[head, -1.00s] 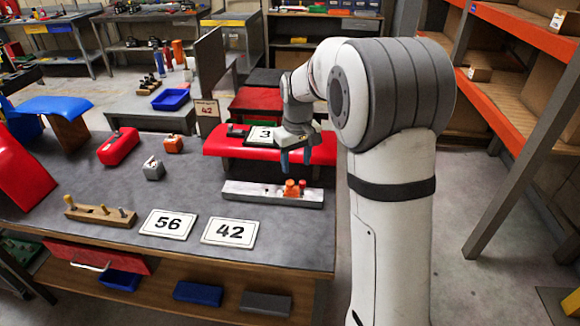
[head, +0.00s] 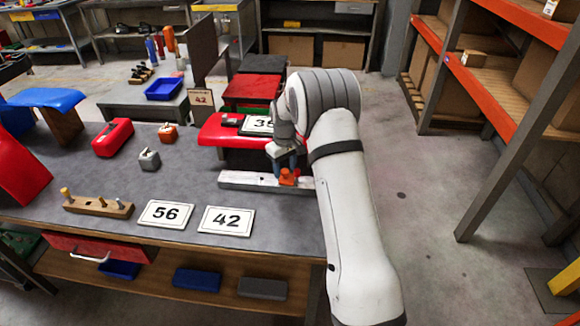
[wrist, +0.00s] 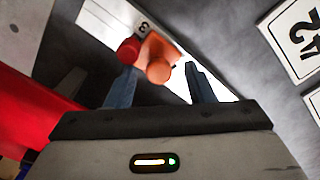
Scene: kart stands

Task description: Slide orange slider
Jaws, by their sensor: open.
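The orange slider (head: 287,179) sits towards the right end of a pale rail (head: 245,181) at the table's right side. In the wrist view the slider (wrist: 158,58) is an orange block with a round orange knob, and a red round knob (wrist: 129,50) shows beside it. My gripper (head: 288,165) is open, pointing down just over the slider. In the wrist view its two blue fingers (wrist: 160,72) lie left and right of the orange knob, with gaps. I cannot tell how far the fingertips are above the slider.
A red bench-like block (head: 222,132) with a number card stands behind the rail. Cards "56" (head: 165,213) and "42" (head: 226,220) lie in front. A wooden peg block (head: 98,207) is at left. Grey table surface between them is clear.

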